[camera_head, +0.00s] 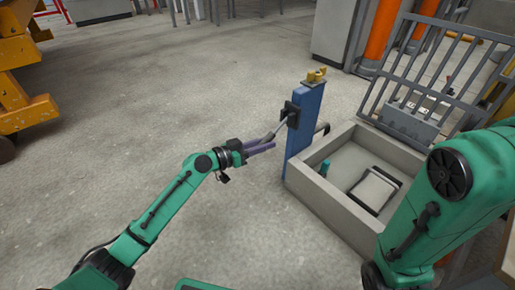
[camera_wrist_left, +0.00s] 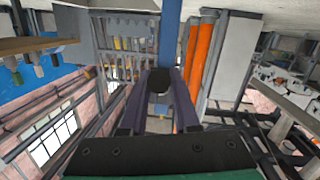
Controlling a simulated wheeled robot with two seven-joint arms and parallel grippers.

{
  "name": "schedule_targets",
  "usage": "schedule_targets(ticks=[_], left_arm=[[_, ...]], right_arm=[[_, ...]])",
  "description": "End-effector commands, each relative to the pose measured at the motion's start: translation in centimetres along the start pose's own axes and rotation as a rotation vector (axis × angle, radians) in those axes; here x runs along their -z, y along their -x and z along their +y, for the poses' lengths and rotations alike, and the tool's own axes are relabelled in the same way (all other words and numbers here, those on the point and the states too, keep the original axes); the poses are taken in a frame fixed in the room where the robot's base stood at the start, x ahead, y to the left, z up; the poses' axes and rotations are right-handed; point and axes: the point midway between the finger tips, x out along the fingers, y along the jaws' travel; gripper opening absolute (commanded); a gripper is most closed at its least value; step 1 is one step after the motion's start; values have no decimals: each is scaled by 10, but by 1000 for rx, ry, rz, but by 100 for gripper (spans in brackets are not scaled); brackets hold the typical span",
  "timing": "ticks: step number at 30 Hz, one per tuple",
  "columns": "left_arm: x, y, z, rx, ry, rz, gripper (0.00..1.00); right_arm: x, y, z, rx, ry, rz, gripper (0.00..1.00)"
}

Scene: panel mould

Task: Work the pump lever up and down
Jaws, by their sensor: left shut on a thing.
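The pump is a blue upright post (camera_head: 304,125) with a dark bracket (camera_head: 290,114) on its left face. A thin grey lever (camera_head: 276,129) slopes from the bracket down to the left. My left gripper (camera_head: 268,146) has purple fingers and is shut on the lever's outer end. In the left wrist view the lever's dark end (camera_wrist_left: 159,80) sits between the fingertips, with the blue post (camera_wrist_left: 170,35) behind it. Most of the lever is hidden there. My right arm comes in at the right, and its gripper is out of view.
A grey trough (camera_head: 318,198) stands right of the post, holding a teal object (camera_head: 325,167) and a pale block (camera_head: 374,190). A barred rack (camera_head: 432,75) rises behind it. Yellow machinery (camera_head: 22,85) is at the far left. The concrete floor around my left arm is clear.

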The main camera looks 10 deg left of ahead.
Motion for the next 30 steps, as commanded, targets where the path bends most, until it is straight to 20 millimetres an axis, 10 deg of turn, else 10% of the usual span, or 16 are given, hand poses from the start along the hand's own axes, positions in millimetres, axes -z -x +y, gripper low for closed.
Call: schedule_targets(ticks=[14, 15, 17, 30], left_arm=[[-1, -3, 1, 1, -2, 15, 0], [-1, -3, 1, 1, -2, 15, 41], [-1, -3, 1, 0, -2, 15, 60], [-1, 10, 1, 0, -1, 12, 60]], right_arm=[[2, 3, -1, 1, 0, 3, 0], [2, 3, -1, 1, 0, 3, 0], [2, 3, -1, 1, 0, 3, 0], [1, -1, 0, 1, 0, 3, 0]])
